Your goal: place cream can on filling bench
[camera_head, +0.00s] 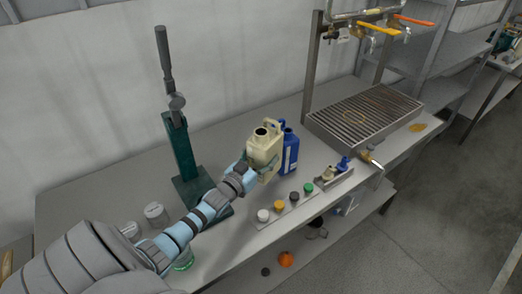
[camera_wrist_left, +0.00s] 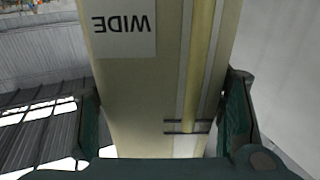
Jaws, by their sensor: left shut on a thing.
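The cream can (camera_head: 264,146) is at the middle of the filling bench (camera_head: 105,190), upright, with its dark open mouth facing up. My left gripper (camera_head: 250,168) is shut on it. In the left wrist view the cream can (camera_wrist_left: 140,90) fills the space between the two green fingers (camera_wrist_left: 165,120), with a label reading "WIDE" upside down. I cannot tell whether the can's base touches the bench. A blue can (camera_head: 290,150) stands close behind it on the right. My right gripper is not in view.
A strip with several coloured caps (camera_head: 290,203) lies in front of the cans. A dark green lever press (camera_head: 182,150) stands to the left. A slatted drain grate (camera_head: 365,112) under taps is at the right. Small jars (camera_head: 155,213) stand at the left front.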

